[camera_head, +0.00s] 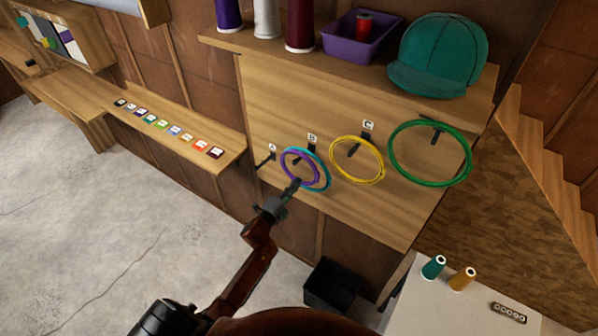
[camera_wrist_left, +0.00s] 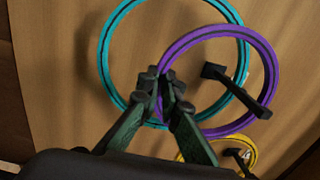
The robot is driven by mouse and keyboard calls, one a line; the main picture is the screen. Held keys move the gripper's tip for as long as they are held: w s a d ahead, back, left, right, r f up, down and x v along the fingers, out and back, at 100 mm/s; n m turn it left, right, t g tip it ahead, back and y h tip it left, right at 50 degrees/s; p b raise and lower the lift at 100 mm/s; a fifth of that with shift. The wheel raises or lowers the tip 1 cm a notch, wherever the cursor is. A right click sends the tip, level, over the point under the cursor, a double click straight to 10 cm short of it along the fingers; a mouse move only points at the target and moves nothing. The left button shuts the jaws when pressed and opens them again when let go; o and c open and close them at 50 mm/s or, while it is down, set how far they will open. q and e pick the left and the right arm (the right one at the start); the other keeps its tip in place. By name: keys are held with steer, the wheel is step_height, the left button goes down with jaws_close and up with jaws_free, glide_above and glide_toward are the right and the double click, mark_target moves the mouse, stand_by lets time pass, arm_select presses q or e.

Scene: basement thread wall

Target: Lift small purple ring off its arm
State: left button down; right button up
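The small purple ring (camera_head: 284,157) overlaps a teal ring (camera_head: 328,175) at peg B (camera_head: 312,147) on the wooden board. My left gripper (camera_head: 297,184) is at the purple ring's lower edge. In the left wrist view, its fingertips (camera_wrist_left: 161,88) close together on the purple ring (camera_wrist_left: 264,58), with the teal ring (camera_wrist_left: 108,35) passing close behind. The black peg (camera_wrist_left: 240,88) shows inside the purple ring's outline, its end overlapping the ring's right side. The fingers hide part of both rings. My right gripper is out of view.
Peg A (camera_head: 265,161) is bare at left. A yellow ring (camera_head: 380,172) and larger green ring (camera_head: 467,165) hang to the right. A shelf above holds spools, a purple bin (camera_head: 345,44) and a teal cap (camera_head: 437,50). A black bin (camera_head: 333,287) stands below.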

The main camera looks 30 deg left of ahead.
arm_select(q)
steer(key=s+r+p, duration=0.1)
steer(key=s+p, duration=0.3)
steer(key=s, duration=0.5)
steer(key=shift+s+a+r, duration=0.3)
steer(key=shift+a, duration=0.05)
